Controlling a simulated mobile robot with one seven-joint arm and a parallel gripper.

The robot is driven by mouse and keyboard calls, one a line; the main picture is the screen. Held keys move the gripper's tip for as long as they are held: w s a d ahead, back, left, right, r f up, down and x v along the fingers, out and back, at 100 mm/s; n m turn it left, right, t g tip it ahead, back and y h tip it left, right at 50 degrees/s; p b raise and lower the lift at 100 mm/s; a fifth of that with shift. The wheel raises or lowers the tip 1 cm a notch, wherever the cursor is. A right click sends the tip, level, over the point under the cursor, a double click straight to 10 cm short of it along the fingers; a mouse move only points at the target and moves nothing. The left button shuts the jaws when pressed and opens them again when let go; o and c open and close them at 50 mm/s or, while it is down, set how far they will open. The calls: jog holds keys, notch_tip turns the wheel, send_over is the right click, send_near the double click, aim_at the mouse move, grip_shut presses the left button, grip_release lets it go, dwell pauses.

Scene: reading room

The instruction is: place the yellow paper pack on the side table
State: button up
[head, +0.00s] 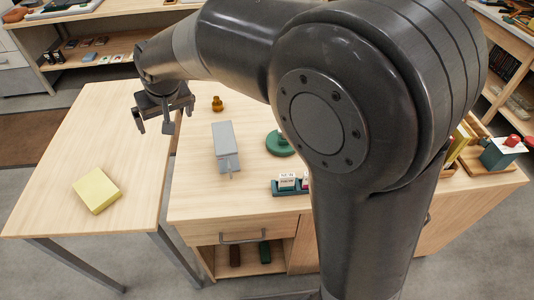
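The yellow paper pack (97,190) lies flat on the light wood table at the left (60,215), near its front edge. This table has thin metal legs and stands beside the larger desk; it looks like the side table. My gripper (165,122) is above the far part of the left table, near the gap to the desk. Its fingers are spread apart and nothing shows between them. It is well apart from the yellow pack, up and to the right of it.
On the desk (205,200) are a grey device (226,147), a small amber figure (217,103), a green round object (280,144) and a teal holder (290,186). My arm hides much of the desk. The left table is clear around the pack. Shelves (95,50) stand behind.

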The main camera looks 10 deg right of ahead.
jog(key=s+d+r+m+t, duration=0.1)
jog(key=s+d+r, duration=0.2)
jog(key=d, duration=0.7)
jog(key=s+d+r+m, duration=0.2)
jog(key=s+d+r, duration=0.15)
jog(key=d, duration=0.75)
jog(key=s+d+f+m+h, duration=0.2)
jog(key=s+d+h, duration=0.1)
jog(key=s+d, duration=0.9)
jog(key=shift+s+d+f+m+t, duration=0.3)
jog(key=shift+s+f+t, duration=0.1)
jog(key=shift+s, duration=0.75)
